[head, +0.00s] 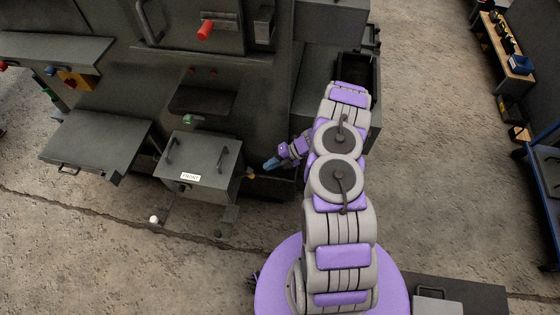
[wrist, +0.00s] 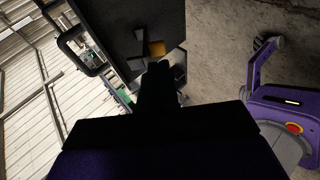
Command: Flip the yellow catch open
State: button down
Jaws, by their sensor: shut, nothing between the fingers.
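The yellow catch (head: 251,172) is a small orange-yellow piece at the right side of a dark grey box (head: 205,158) labelled FRONT. In the wrist view the yellow catch (wrist: 157,48) shows just beyond my fingertips, partly hidden by dark parts around it. My gripper (head: 270,163) is shut and empty, just right of the catch, with its tips pointing left toward it. In the wrist view my gripper (wrist: 158,68) is a dark shape below the catch. I cannot tell whether it touches the catch.
The box has two handles on top and a green knob (head: 190,120) behind it. A dark panel (head: 97,143) with a handle juts out at left. An open dark bin (head: 372,100) stands behind my arm.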

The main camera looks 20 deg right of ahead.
aim_at(246, 174)
jog(key=shift+b+x, duration=0.75)
jog(key=shift+x, duration=2)
jog(key=shift+f, duration=0.1)
notch_tip(246, 174, down, 4)
jog(key=shift+f, duration=0.1)
